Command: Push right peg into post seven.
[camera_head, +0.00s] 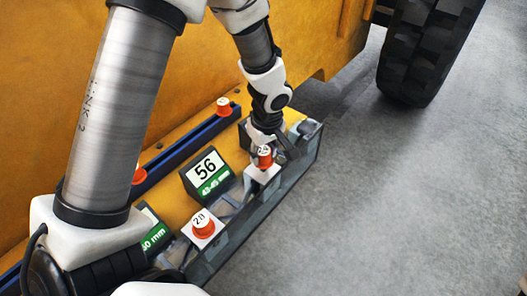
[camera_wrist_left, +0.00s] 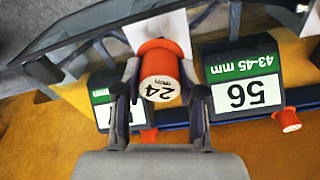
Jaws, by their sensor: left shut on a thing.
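My left gripper (camera_head: 268,150) is shut on an orange peg (camera_head: 264,158) with a white numbered top, at the far end of the grey tray (camera_head: 232,232). In the left wrist view the held peg (camera_wrist_left: 161,70) stands between the two fingers, its top reading about 24. A white block (camera_head: 262,174) is right under the peg; whether the peg sits in it I cannot tell. A second orange peg (camera_head: 203,229) stands on a nearer white block (camera_head: 203,242). No label reading seven is visible. My right gripper is not in view.
A sign reading 56, 43-45 mm (camera_head: 207,172) stands beside the held peg. Another sign (camera_head: 153,232) is partly hidden by my arm. A blue rail (camera_head: 185,150) carries orange pegs (camera_head: 223,107). A yellow machine body and black tyre (camera_head: 428,50) stand behind. Floor at right is clear.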

